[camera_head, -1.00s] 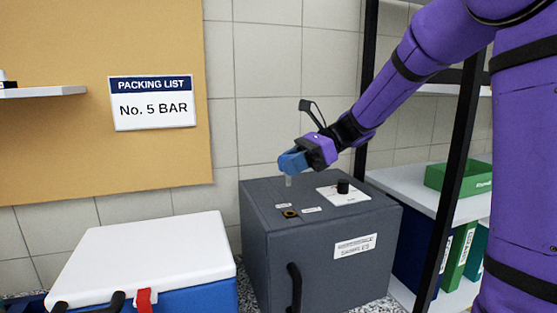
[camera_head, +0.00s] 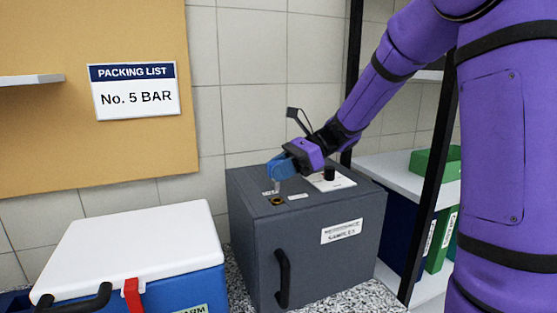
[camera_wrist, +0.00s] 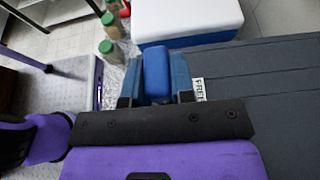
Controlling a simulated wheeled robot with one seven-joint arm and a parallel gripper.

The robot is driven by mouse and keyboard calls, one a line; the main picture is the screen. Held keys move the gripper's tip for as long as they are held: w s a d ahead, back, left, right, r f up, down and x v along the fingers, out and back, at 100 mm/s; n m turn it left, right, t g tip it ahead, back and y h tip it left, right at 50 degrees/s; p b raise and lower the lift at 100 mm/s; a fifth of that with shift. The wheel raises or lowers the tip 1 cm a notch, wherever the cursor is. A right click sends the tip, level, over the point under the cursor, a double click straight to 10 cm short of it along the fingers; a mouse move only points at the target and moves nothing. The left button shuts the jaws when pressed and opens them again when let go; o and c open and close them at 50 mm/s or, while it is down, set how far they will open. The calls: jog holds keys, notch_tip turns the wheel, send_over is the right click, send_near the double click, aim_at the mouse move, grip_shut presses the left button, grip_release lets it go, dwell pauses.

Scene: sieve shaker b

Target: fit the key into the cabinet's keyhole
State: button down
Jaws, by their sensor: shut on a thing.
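My gripper (camera_head: 281,166) is above the top of the dark grey cabinet (camera_head: 240,225), shut on the key. In the wrist view the key's blue head (camera_wrist: 158,75) sits between the two blue fingers. In the head view the key's pale shaft (camera_head: 277,186) points down below the fingers. The keyhole (camera_head: 278,201) is a brass-coloured ring with a dark centre on the cabinet's top, near the front edge. The shaft's lower end shows just behind the ring in the head view, apart from it; its exact height above the top is hard to tell. The wrist view hides the keyhole.
A black knob (camera_head: 330,173) on a white plate stands on the cabinet top, right of my gripper. Small labels flank the keyhole. A white-lidded blue cooler (camera_head: 140,235) stands left of the cabinet. A shelf rack (camera_head: 400,170) with green boxes stands right.

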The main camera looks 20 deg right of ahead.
jog(key=shift+f, duration=0.7)
jog(key=shift+f, duration=1.85)
dwell(1.2)
jog(key=c, duration=0.9)
grip_release()
jog(key=v, duration=1)
jog(key=shift+d+r, duration=0.2)
jog(key=shift+d, duration=0.15)
